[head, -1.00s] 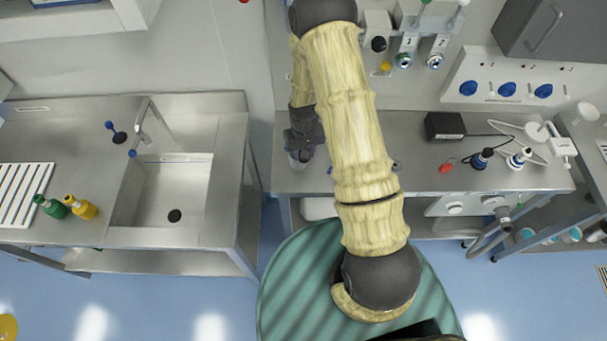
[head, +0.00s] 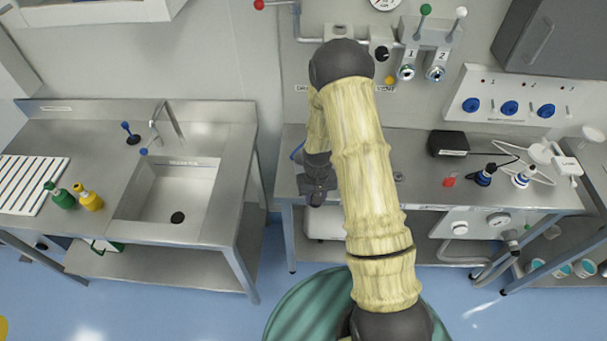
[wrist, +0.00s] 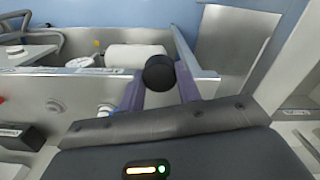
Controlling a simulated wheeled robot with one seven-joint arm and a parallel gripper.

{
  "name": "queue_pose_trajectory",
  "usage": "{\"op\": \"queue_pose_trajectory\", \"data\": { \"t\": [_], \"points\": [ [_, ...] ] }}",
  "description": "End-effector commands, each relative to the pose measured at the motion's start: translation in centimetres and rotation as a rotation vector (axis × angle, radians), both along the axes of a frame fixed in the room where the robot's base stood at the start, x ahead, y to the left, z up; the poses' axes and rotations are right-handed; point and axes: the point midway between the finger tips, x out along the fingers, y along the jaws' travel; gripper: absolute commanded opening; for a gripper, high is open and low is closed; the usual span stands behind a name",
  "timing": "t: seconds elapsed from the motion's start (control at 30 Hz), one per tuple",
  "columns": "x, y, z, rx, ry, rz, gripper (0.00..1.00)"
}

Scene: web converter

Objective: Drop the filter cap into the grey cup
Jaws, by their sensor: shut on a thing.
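My gripper (wrist: 158,76) is shut on a black round piece, which looks like the filter cap (wrist: 160,72), held between its two purple fingers in the wrist view. In the head view my gripper (head: 317,196) is at the front edge of the right steel bench (head: 420,195), near its left end. The cap does not show there, hidden by the gripper or too small to tell. I cannot make out the grey cup in either view; my arm covers part of the bench.
A black box (head: 448,144), a red piece (head: 449,181) and blue-collared bottles (head: 484,175) are on the bench's right side. A steel sink (head: 170,190) is at the left, past a gap.

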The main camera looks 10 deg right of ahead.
Motion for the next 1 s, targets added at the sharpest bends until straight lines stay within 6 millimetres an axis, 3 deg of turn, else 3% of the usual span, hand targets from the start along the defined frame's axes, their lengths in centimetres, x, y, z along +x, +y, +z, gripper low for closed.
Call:
{"op": "queue_pose_trajectory", "data": {
  "t": [0.53, 0.7, 1.0],
  "points": [
    [0.0, 0.0, -10.3, 0.0, 0.0, 0.0, 0.0],
    [0.0, 0.0, -11.5, 0.0, -0.001, 0.001, 0.0],
    [0.0, 0.0, -11.3, 0.0, 0.0, 0.001, 0.0]
  ]
}}
